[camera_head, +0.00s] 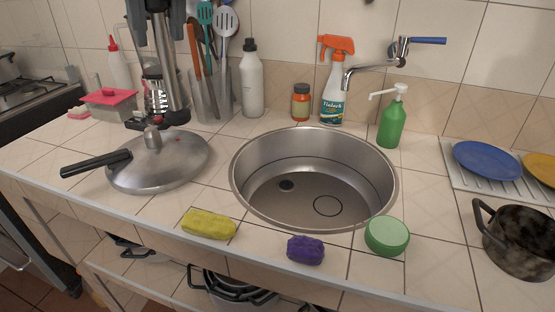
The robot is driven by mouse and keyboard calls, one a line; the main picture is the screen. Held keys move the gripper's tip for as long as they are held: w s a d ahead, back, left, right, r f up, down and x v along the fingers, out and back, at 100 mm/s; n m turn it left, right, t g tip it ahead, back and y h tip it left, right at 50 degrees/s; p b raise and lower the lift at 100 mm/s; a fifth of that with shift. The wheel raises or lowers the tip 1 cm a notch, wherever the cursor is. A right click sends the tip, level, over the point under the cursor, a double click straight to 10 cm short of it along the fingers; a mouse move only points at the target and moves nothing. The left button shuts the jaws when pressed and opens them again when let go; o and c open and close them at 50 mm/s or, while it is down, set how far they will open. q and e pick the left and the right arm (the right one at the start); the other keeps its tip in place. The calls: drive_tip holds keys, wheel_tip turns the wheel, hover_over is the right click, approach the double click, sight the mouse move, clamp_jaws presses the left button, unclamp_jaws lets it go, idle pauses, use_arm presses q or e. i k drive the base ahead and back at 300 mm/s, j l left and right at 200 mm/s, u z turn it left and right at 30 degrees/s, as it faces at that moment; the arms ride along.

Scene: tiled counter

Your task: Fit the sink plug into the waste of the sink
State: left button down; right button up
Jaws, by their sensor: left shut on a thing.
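The round steel sink (244,172) is set into the counter in the middle of the view. On its floor are a small dark round spot (286,185) and, nearer the front right, a thin dark ring (327,206). I cannot tell which is the waste, and I cannot make out the sink plug for sure. My left gripper (154,122) points down at the left, well away from the sink. My right gripper is out of view.
A yellow sponge (208,224), purple sponge (306,250) and green round tub (387,236) stand along the sink's front. A faucet (372,65) reaches over from the back. Bottles stand behind; a dark pot (520,243) stands right.

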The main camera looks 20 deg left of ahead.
sight(324, 184)
drive_tip(key=k, duration=0.85)
